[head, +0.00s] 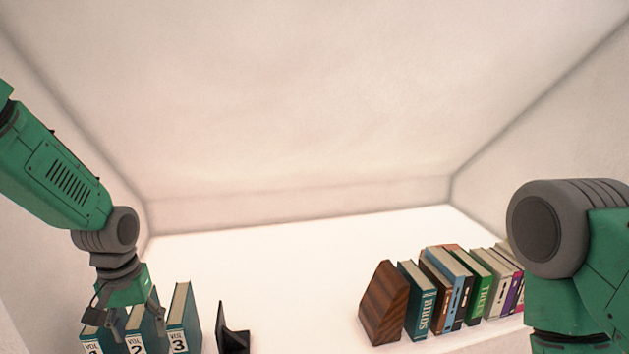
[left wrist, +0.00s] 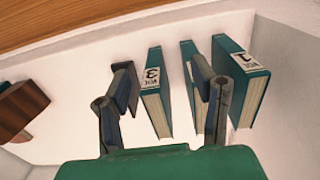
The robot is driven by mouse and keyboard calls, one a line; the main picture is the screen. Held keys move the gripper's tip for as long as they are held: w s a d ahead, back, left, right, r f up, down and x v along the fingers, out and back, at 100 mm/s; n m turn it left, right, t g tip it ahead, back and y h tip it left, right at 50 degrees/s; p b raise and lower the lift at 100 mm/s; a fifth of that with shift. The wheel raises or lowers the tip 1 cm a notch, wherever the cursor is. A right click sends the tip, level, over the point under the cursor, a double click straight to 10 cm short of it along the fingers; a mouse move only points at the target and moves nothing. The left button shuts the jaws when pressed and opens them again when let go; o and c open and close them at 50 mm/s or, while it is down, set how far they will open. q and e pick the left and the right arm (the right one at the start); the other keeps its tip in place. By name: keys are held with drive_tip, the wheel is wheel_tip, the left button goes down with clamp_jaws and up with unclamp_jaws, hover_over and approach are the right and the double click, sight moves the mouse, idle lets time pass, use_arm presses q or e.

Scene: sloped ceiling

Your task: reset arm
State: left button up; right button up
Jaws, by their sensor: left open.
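My left gripper (head: 126,318) is open at the lower left of the head view, fingers pointing down, in front of or above three teal volumes. In that view they are VOL 1 (head: 92,343), VOL 2 (head: 137,341) and VOL 3 (head: 182,322), standing upright. The left wrist view shows my open left gripper (left wrist: 162,75) with VOL 3 (left wrist: 155,95) seen between its fingers. VOL 1 (left wrist: 243,75) is right of the right finger, and the middle book is partly hidden by it. I cannot tell whether a finger touches a book. My right arm shows at right, its gripper out of view.
A black bookend (head: 232,335) stands right of VOL 3. Further right, a brown wooden bookend (head: 384,304) stands beside a row of several books (head: 480,286). The white shelf (head: 300,280) is clear between the bookends. A sloped ceiling (head: 290,110) and side walls enclose it.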

use_arm(q)
drive_tip(key=s+d+f+m+p, duration=0.2)
drive_tip(key=s+d+f+p, duration=0.1)
drive_tip(key=s+f, duration=0.95)
drive_tip(key=s+f+m+p, duration=0.1)
drive_tip(key=s+f+p, duration=0.1)
drive_tip(key=s, duration=1.6)
drive_tip(key=shift+d+t+p, duration=0.3)
drive_tip(key=shift+d+p, duration=0.05)
drive_tip(key=shift+p, duration=0.2)
use_arm(e)
wheel_tip(320, 180, up, 6)
drive_tip(key=shift+s, duration=0.2)
use_arm(q)
drive_tip(key=shift+w, duration=0.15)
